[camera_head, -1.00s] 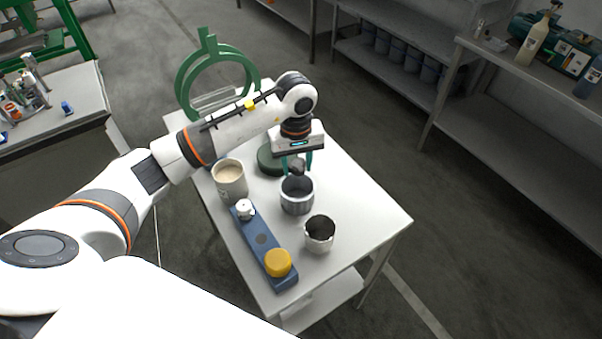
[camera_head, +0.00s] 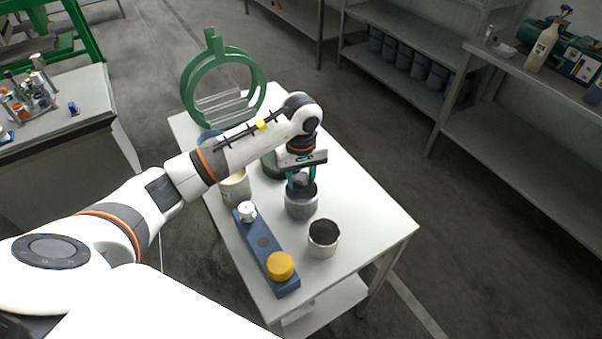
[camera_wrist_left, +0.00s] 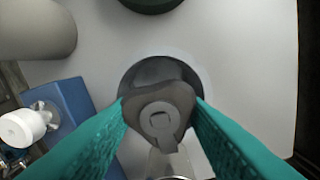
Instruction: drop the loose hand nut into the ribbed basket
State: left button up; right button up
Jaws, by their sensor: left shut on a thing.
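The hand nut (camera_wrist_left: 158,115) is a dark grey lobed piece with a square centre. It is held between the teal fingertips of my left gripper (camera_head: 301,184), which is shut on it; the fingers (camera_wrist_left: 160,115) also show in the left wrist view. The ribbed basket (camera_head: 301,208) is a grey, open-topped round cup on the white table. The nut and fingertips are right over its mouth, at about rim height; the exact depth is hard to tell. The basket's dark opening (camera_wrist_left: 150,73) shows behind the nut in the left wrist view. My right gripper is out of view.
A second grey cup with dark contents (camera_head: 323,240) stands in front of the basket. A blue block (camera_head: 262,241) with a white knob and a yellow cap lies to the left. A cream-filled pot (camera_head: 235,190) and a green ring stand (camera_head: 188,82) are farther back. The table's right side is clear.

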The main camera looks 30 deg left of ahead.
pick_arm(q)
jog(key=shift+f, duration=0.1)
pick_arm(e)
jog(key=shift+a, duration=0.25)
pick_arm(q)
jog(key=o, duration=1.1)
jog(key=shift+c, duration=0.2)
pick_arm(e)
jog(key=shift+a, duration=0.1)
pick_arm(q)
notch_tip(320, 180, up, 12)
jog(key=b, duration=0.2)
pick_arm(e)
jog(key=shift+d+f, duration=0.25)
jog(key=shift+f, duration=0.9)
